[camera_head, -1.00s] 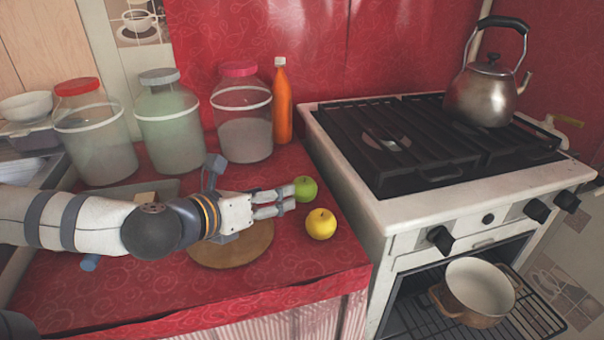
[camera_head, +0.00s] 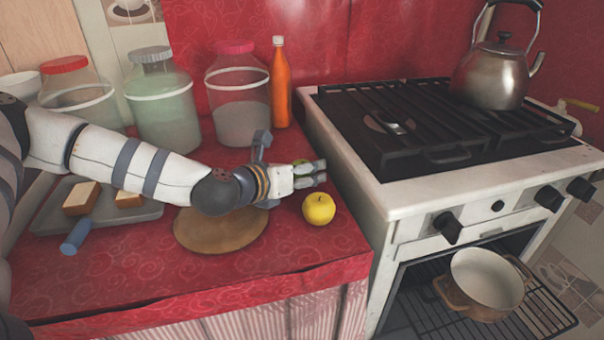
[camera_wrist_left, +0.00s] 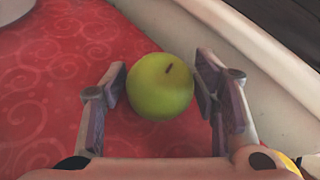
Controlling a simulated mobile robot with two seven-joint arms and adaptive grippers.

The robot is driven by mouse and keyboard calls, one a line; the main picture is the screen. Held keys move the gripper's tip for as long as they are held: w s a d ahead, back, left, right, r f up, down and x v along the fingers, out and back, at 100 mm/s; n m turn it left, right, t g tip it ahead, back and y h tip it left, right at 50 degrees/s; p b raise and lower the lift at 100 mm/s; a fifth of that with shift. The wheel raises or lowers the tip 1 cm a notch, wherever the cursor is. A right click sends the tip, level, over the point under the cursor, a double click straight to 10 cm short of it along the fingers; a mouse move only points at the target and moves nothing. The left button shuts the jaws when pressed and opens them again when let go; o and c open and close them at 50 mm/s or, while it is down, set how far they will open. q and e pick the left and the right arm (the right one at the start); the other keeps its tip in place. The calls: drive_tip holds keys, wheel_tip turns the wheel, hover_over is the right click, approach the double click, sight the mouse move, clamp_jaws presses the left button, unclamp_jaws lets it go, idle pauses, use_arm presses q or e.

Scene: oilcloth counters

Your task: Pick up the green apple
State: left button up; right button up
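The green apple (camera_wrist_left: 162,86) sits on the red counter cloth, between the two fingers of my left gripper (camera_wrist_left: 160,77) in the left wrist view. The fingers stand on either side of it, and a small gap shows at the right finger; contact at the left finger is hard to tell. In the head view the left gripper (camera_head: 312,173) reaches in from the left near the counter's right side. The fingers hide most of the green apple (camera_head: 303,163) there. My right gripper is not in view.
A yellow apple (camera_head: 318,208) sits just in front of the gripper. A round wooden board (camera_head: 215,232) lies under my arm. Jars and an orange bottle (camera_head: 280,85) stand behind. The stove (camera_head: 400,200) borders the counter on the right.

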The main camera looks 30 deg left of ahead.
use_arm(q)
drive_tip(key=c, duration=0.8)
wheel_tip(320, 180, up, 18)
drive_tip(key=p, duration=0.5)
drive_tip(key=shift+r, duration=0.1)
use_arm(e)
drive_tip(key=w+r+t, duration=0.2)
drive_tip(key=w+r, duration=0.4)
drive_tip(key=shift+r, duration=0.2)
